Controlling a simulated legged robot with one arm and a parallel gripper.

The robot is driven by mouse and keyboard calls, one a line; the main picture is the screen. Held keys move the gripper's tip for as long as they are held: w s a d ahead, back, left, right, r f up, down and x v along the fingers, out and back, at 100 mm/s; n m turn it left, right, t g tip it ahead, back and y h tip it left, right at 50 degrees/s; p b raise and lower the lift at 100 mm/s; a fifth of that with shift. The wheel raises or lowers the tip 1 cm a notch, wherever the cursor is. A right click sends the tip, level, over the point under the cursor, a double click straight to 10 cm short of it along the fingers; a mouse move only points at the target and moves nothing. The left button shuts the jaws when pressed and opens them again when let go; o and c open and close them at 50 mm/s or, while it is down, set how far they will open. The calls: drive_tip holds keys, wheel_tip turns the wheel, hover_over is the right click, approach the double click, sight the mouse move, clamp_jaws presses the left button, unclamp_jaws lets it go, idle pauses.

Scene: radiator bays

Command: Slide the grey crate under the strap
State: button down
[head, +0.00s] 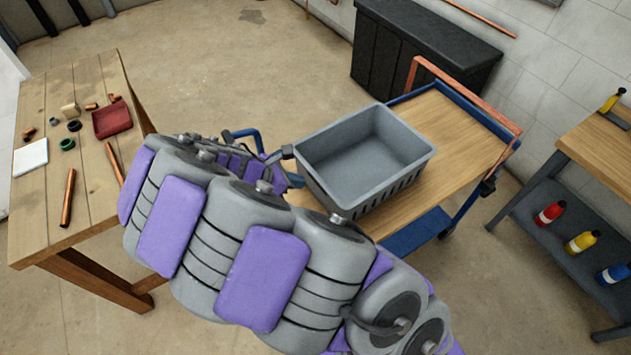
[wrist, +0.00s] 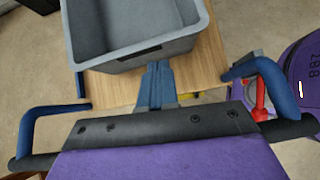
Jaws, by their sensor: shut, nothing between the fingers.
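The grey crate (head: 365,155) is an open, empty bin with slotted sides. It sits on the wooden top of a blue cart (head: 455,125), toward the end nearer me. In the wrist view the crate's near wall (wrist: 140,55) is just ahead of my gripper (wrist: 158,66). Its blue fingers are shut with nothing between them, close to that wall; I cannot tell whether they touch it. In the head view my arm mostly hides the gripper. A copper-coloured band (head: 468,95) spans the cart's far end, beyond the crate and apart from it; it looks like the strap.
The cart's dark handle bar (wrist: 40,160) with blue ends lies around my wrist. Bare cart top lies between crate and band. A black cabinet (head: 425,50) stands behind. A workbench (head: 95,165) is at left, a shelf with bottles (head: 580,241) at right.

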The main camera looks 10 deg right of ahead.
drive_tip(key=shift+w+a+f+b+x, duration=0.4)
drive_tip(key=shift+a+f+b+x, duration=0.55)
drive_tip(key=shift+x, duration=3.6)
drive_tip(key=shift+n, duration=0.4)
drive_tip(key=w+d+p, duration=0.2)
drive_tip(key=w+d, duration=0.2)
drive_tip(key=d, duration=0.9)
drive_tip(key=w+d+p, duration=0.3)
drive_tip(key=w+d, duration=0.1)
drive_tip(key=d, duration=0.9)
drive_tip(key=w+d+p, duration=0.2)
drive_tip(key=w+d, duration=0.2)
drive_tip(key=d, duration=0.9)
drive_tip(key=shift+w+d+r+p, duration=0.3)
drive_tip(key=shift+w, duration=0.05)
drive_tip(key=shift+r, duration=0.15)
